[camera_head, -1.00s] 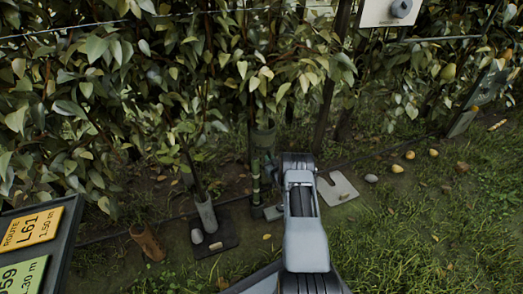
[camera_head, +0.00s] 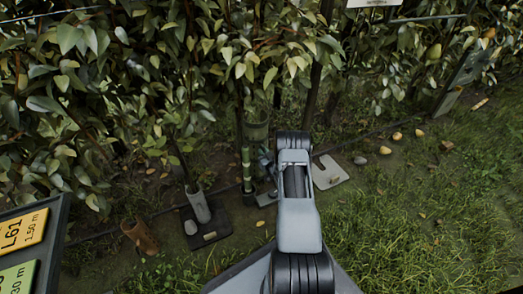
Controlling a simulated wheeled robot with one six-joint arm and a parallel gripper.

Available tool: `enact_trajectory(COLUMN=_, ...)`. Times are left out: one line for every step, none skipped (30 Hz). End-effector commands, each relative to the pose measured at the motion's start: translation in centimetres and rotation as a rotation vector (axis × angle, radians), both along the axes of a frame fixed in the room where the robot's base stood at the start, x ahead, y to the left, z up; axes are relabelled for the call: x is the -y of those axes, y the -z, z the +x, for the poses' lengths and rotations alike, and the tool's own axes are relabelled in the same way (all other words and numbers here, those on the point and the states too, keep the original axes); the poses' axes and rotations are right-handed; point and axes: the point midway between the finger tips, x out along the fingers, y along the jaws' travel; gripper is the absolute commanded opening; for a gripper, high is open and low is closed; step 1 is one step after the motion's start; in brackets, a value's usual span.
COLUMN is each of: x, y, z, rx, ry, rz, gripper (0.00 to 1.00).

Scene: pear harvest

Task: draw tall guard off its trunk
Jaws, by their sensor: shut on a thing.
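The tall guard (camera_head: 247,168) is a slim green banded tube standing upright along a thin trunk, left of my arm. A wider translucent greenish sleeve (camera_head: 257,131) shows just above it; I cannot tell whether they are joined. My gripper (camera_head: 262,160) is beside the guard, shut on it, though the wrist hides most of the fingers and the contact. The guard still appears to be around or right against the trunk, its foot near the soil.
A brown tube (camera_head: 138,237) leans at left. A pale notched plate (camera_head: 329,171) lies right of my wrist. Signs (camera_head: 24,233) fill the lower left.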

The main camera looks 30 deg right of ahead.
Motion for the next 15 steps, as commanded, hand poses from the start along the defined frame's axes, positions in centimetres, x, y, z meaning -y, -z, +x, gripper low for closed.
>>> enact_trajectory(x=0.0, y=-0.1, z=-0.4, rx=0.002, ry=0.000, rz=-0.001, gripper=0.00)
enact_trajectory(x=-0.1, y=-0.1, z=-0.6, rx=0.002, ry=0.000, rz=-0.001, gripper=0.00)
enact_trajectory(x=-0.1, y=-0.1, z=-0.8, rx=0.002, ry=0.000, rz=-0.001, gripper=0.00)
enact_trajectory(x=-0.1, y=-0.1, z=-1.1, rx=0.002, ry=0.000, rz=-0.002, gripper=0.00)
enact_trajectory(x=-0.2, y=-0.1, z=-1.3, rx=0.002, ry=-0.001, rz=-0.002, gripper=0.00)
enact_trajectory(x=-0.2, y=-0.1, z=-1.6, rx=0.002, ry=-0.001, rz=-0.002, gripper=0.00)
enact_trajectory(x=-0.3, y=-0.1, z=-1.8, rx=0.002, ry=-0.001, rz=-0.001, gripper=0.00)
enact_trajectory(x=-0.3, y=-0.1, z=-2.0, rx=0.001, ry=-0.001, rz=-0.001, gripper=0.00)
enact_trajectory(x=-0.3, y=-0.1, z=-2.3, rx=0.000, ry=-0.001, rz=-0.001, gripper=0.00)
enact_trajectory(x=-0.3, y=-0.1, z=-2.5, rx=0.001, ry=-0.001, rz=-0.001, gripper=0.00)
enact_trajectory(x=-0.4, y=-0.1, z=-2.8, rx=0.001, ry=0.000, rz=-0.001, gripper=0.00)
enact_trajectory(x=-0.4, y=-0.1, z=-3.1, rx=0.001, ry=0.000, rz=-0.001, gripper=0.00)
enact_trajectory(x=-0.4, y=-0.1, z=-3.3, rx=0.001, ry=0.000, rz=-0.001, gripper=0.00)
enact_trajectory(x=-0.5, y=-0.1, z=-3.5, rx=0.001, ry=0.000, rz=-0.001, gripper=0.00)
enact_trajectory(x=-0.5, y=-0.1, z=-3.8, rx=0.001, ry=0.000, rz=-0.001, gripper=0.00)
